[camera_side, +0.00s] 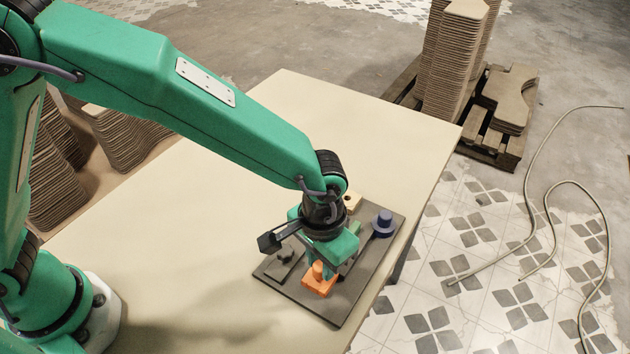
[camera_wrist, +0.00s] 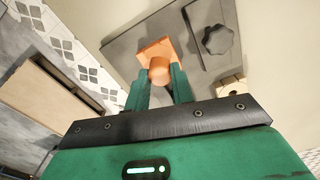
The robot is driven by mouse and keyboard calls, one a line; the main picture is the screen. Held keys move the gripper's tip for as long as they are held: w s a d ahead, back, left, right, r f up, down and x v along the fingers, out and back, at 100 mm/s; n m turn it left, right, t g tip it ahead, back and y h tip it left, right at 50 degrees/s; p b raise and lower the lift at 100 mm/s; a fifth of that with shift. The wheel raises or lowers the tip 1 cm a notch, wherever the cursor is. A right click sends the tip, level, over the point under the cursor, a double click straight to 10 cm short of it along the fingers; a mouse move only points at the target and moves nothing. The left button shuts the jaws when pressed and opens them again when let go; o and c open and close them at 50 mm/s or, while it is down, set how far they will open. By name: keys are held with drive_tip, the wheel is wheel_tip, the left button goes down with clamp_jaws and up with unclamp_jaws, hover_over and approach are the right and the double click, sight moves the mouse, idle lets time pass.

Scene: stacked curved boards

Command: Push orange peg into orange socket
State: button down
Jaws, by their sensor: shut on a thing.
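The orange peg (camera_side: 318,270) stands upright at the orange socket (camera_side: 319,287), a block on the dark grey board (camera_side: 340,310). My gripper (camera_side: 326,266) is low over the board and shut on the peg. In the wrist view, the round end of the peg (camera_wrist: 159,72) sits between the fingertips of my gripper (camera_wrist: 160,84), and the orange socket (camera_wrist: 158,46) shows just beyond it. The fingers hide part of the peg. I cannot tell how deep the peg is in the socket.
A dark blue peg in its base (camera_side: 384,224) stands at the board's right corner. A pale wooden block (camera_side: 352,202) is at the back. A dark knob (camera_wrist: 217,39) is beside the socket in the wrist view. The cream table (camera_side: 180,240) is clear to the left.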

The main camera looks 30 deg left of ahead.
drive_tip(key=shift+f, duration=0.5)
drive_tip(key=c, duration=1.1)
unclamp_jaws()
drive_tip(key=shift+r, duration=0.15)
drive_tip(key=shift+r, duration=3.75)
